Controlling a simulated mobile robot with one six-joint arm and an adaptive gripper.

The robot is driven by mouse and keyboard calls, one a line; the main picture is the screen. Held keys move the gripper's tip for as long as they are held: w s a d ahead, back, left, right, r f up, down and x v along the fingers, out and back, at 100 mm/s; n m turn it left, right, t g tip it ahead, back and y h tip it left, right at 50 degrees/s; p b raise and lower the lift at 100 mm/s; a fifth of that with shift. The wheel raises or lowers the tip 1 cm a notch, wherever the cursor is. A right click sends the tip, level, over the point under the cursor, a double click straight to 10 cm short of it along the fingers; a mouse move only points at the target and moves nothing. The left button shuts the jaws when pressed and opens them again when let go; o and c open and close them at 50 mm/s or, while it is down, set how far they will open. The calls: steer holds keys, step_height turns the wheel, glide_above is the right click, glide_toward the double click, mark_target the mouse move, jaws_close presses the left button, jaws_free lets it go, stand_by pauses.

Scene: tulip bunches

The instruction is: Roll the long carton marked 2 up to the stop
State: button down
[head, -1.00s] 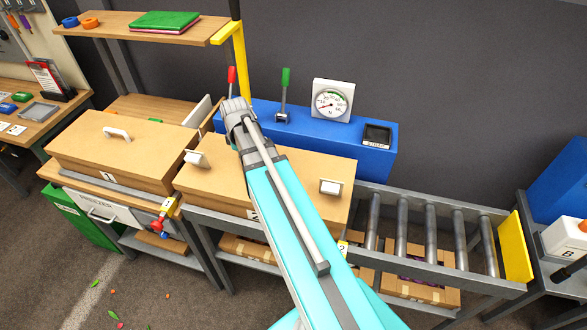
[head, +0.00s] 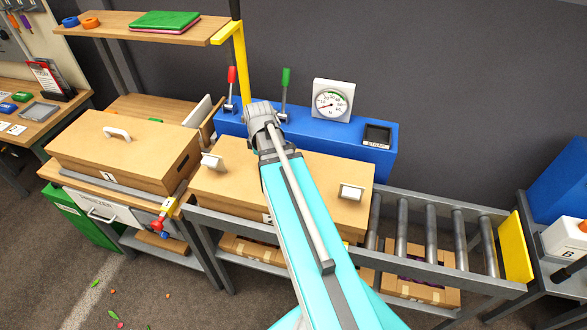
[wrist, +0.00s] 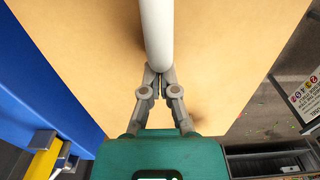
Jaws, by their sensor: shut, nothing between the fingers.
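The long carton marked 2 (head: 232,190) lies on the roller track, its number label (head: 267,217) partly hidden by my arm. White handles stand at its left (head: 212,162) and right (head: 351,192). The yellow stop plate (head: 515,248) stands at the track's right end, with bare rollers between it and the carton. In the wrist view my gripper (wrist: 158,78) is shut and empty over the carton top. Its fingertips are at the end of a white handle bar (wrist: 156,35); I cannot tell whether they touch. The fingers are hidden in the head view.
A blue console (head: 340,140) with red and green levers and a gauge (head: 333,100) stands behind the carton. A carton marked 1 (head: 120,155) lies to the left. Rollers (head: 431,228) to the right are clear. A yellow post (head: 240,62) rises behind.

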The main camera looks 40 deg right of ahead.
steer(key=shift+s+d, duration=0.95)
steer(key=shift+s, duration=0.35)
steer(key=shift+s+d, duration=0.9)
steer(key=shift+s, duration=0.45)
steer(key=shift+s+d, duration=0.95)
steer(key=shift+s, duration=0.35)
